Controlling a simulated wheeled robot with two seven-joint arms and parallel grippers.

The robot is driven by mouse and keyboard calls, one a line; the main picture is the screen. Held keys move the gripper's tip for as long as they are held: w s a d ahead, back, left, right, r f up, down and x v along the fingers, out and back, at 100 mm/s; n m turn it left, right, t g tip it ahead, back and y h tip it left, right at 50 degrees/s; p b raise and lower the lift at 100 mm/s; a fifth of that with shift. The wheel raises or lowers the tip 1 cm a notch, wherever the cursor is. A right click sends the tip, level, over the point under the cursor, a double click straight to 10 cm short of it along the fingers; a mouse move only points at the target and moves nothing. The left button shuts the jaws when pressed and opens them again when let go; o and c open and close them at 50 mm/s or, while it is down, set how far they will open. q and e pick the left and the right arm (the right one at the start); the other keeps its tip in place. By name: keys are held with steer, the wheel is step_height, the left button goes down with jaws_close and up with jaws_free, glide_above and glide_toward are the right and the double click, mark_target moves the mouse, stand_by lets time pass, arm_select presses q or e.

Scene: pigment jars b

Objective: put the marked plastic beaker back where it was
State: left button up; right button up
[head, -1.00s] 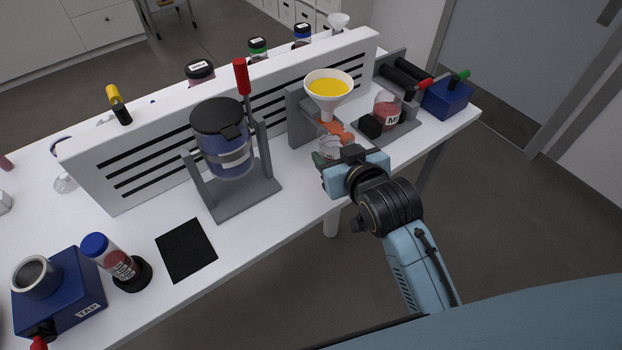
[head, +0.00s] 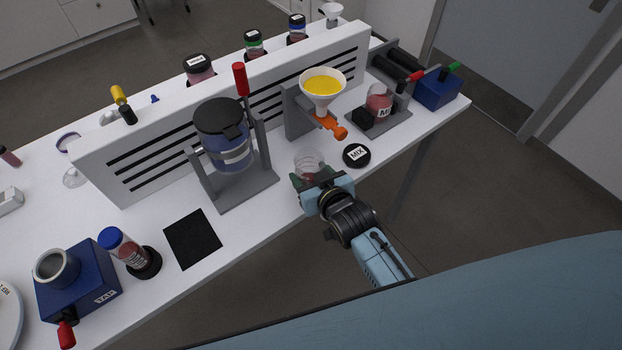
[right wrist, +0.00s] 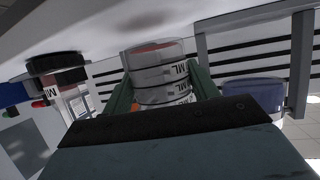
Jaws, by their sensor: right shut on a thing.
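In the right wrist view, the beaker (right wrist: 160,75) has white bands with "ML" lettering and sits between the green fingers of my right gripper (right wrist: 163,92). Something reddish shows at the beaker; I cannot tell whether it is inside. I cannot tell whether its base touches the table. The funnel (head: 322,90) with yellow powder stands behind, its orange outlet (head: 332,126) clear of the beaker. My left gripper is out of view.
A black lid marked "MIX" (head: 356,156) lies right of the beaker. A jar of red powder (head: 379,103) rests on a grey roller stand at right. The blue jar in its grey frame (head: 226,140) stands left. A black mat (head: 192,238) lies bare at the front.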

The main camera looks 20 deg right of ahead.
steer(key=shift+f, duration=0.95)
steer(key=shift+f, duration=0.15)
steer(key=o, duration=1)
steer(key=shift+r, duration=0.2)
steer(key=v, duration=1.2)
steer(key=shift+f+p, duration=0.1)
steer(key=shift+p, duration=0.2)
